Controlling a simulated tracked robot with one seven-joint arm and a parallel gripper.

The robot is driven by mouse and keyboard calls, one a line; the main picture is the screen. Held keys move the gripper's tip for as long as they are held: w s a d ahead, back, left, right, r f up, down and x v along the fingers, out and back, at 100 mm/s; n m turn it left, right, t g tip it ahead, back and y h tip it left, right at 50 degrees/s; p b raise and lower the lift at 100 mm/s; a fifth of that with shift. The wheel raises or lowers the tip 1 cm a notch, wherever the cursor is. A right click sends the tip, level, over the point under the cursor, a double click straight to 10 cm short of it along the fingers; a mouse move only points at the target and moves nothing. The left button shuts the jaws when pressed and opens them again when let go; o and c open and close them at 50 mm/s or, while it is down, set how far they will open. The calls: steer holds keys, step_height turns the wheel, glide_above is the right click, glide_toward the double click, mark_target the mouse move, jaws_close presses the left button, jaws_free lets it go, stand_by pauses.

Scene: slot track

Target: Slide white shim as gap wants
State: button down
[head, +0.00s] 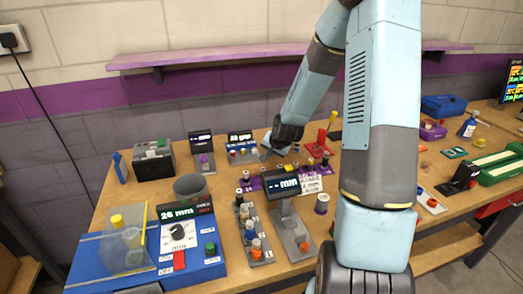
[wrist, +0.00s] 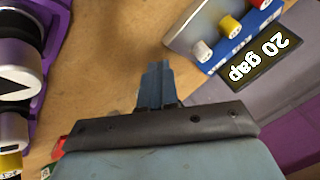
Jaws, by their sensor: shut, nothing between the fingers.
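In the wrist view a blue track (wrist: 215,66) at the upper right carries a white piece (wrist: 202,51), a yellow piece (wrist: 229,24) and a red piece at the edge. The white piece is nearest my gripper. A dark display (wrist: 258,62) beside the track reads "20 gap". My gripper (wrist: 156,70) is shut and empty, its fingertips over bare wood, left of and apart from the white piece. In the head view my gripper (head: 267,154) is just right of the small blue track (head: 243,159) with its display (head: 240,137) behind. The pieces there are too small to tell apart.
A purple rack (wrist: 46,20) with black and white cylinders is at the left of the wrist view. A grey cup (head: 190,188) stands farther left.

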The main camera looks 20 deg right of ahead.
mark_target(257, 154)
steer(key=shift+w+a+r, duration=0.15)
steer(key=shift+w+a, duration=1.1)
steer(key=shift+a, duration=0.15)
steer(key=shift+w+a, duration=0.15)
steer(key=shift+w, duration=0.3)
steer(key=shift+w+a+r, duration=0.15)
steer(key=shift+w+a, duration=0.05)
steer(key=shift+w, duration=0.35)
steer(key=s+d, duration=0.3)
steer(key=shift+s+d, duration=0.1)
steer(key=shift+d, duration=0.05)
steer(key=v, duration=0.9)
steer(key=shift+s+r, duration=0.15)
steer(key=shift+s, duration=0.15)
